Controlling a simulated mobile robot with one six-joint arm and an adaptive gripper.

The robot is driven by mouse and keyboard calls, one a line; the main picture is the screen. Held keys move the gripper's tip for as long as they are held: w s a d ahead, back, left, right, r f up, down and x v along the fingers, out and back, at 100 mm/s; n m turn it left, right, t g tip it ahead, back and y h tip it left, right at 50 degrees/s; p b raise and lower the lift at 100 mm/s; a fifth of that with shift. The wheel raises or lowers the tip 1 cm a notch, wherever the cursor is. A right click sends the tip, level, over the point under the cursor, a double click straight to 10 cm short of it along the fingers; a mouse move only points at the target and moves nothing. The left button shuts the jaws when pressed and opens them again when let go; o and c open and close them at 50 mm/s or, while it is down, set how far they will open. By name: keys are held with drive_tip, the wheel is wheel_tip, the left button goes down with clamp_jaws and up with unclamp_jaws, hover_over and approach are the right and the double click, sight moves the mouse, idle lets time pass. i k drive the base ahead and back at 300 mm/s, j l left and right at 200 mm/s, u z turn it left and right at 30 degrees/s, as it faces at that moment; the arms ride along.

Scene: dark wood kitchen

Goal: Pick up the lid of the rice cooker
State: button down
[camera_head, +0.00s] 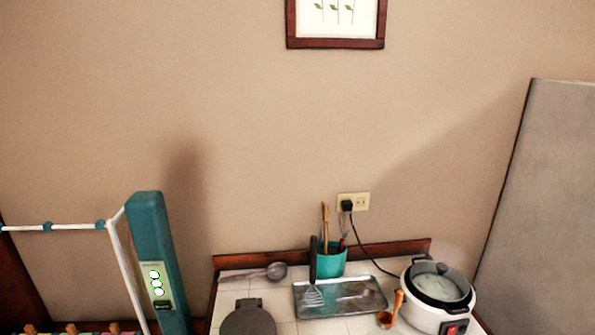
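The rice cooker (427,315) is white with a red switch on its front. It stands at the right end of the tiled counter. Its lid (455,285) has a clear, greyish middle, a dark rim and a dark knob on top. The lid sits on the cooker. My gripper is not in view.
A wooden spoon (398,302) leans close to the cooker's left side. A metal tray (341,310) with utensils, a teal utensil holder (331,264), a ladle (276,271) and a dark round object (246,323) are farther left. A grey panel (545,210) rises at right.

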sight(439, 280)
drive_tip(key=i+l+z, duration=0.3)
drive_tip(key=i+l, duration=0.15)
drive_tip(key=l, duration=0.15)
drive_tip(key=i+l+z, duration=0.3)
drive_tip(key=i+l, duration=0.15)
drive_tip(key=i, duration=0.05)
